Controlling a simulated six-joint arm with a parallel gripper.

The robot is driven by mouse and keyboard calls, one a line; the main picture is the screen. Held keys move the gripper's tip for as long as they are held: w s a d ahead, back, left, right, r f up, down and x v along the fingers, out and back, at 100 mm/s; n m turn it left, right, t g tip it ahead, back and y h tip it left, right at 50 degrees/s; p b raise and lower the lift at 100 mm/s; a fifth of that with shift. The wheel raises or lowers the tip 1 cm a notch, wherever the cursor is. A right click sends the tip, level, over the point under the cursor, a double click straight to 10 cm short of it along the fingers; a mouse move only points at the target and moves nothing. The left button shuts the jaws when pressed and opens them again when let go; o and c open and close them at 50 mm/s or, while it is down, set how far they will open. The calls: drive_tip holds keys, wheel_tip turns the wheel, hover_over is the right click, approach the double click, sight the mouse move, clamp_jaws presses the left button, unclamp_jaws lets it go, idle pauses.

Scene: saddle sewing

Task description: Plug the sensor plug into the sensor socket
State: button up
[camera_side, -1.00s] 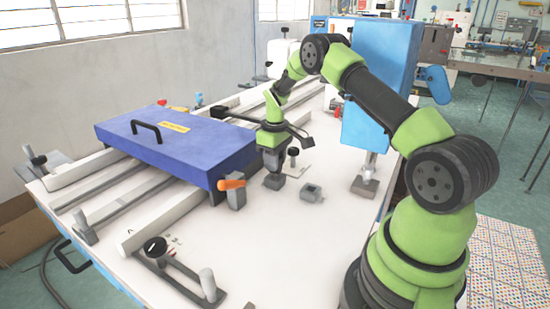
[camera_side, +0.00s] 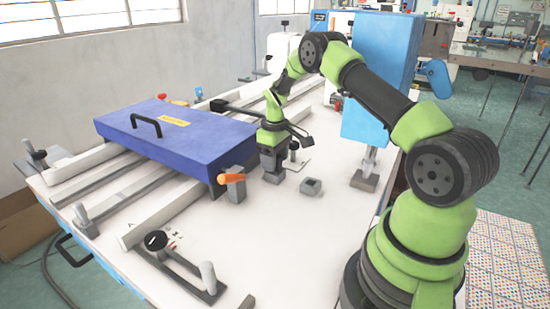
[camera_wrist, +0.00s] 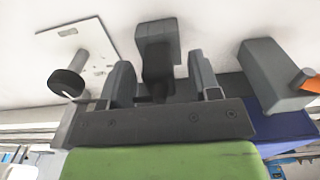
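A dark grey block, which looks like the sensor plug (camera_side: 273,177), stands on the white table directly under my gripper (camera_side: 272,158). In the wrist view the plug (camera_wrist: 158,45) rises between the two fingers of my gripper (camera_wrist: 162,75). A gap shows on each side of it, so the fingers are apart and not closed on it. A small grey square piece with a recess in its top, which looks like the sensor socket (camera_side: 311,187), sits on the table just right of the plug, apart from it. I cannot make out the socket in the wrist view.
A blue box with a black handle (camera_side: 175,140) lies left of my gripper. A grey block with an orange lever (camera_side: 233,182) stands close at its left front. A plate with a black knob (camera_side: 293,152) is behind. A blue panel on a post (camera_side: 366,180) stands right.

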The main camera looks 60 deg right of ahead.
wheel_tip(320, 180, up, 10)
drive_tip(key=shift+f, duration=0.15)
drive_tip(key=shift+a+r, duration=0.1)
drive_tip(key=shift+r, duration=0.2)
drive_tip(key=s+a+r+m+t, duration=0.1)
drive_tip(key=s+a+r+t, duration=0.15)
drive_tip(key=a+r, duration=0.4)
drive_tip(key=s+a+r+m+t, duration=0.1)
drive_tip(key=s+a+r, duration=0.2)
drive_tip(key=a+r, duration=0.4)
drive_tip(key=s+a+r+m+t+y, duration=0.1)
drive_tip(key=s+a, duration=0.3)
drive_tip(key=s, duration=0.4)
drive_tip(key=s+a+r+m+t+y, duration=0.1)
drive_tip(key=s+a+r+t, duration=0.1)
drive_tip(key=s+a, duration=0.3)
drive_tip(key=s, duration=0.2)
drive_tip(key=shift+s+t, duration=0.35)
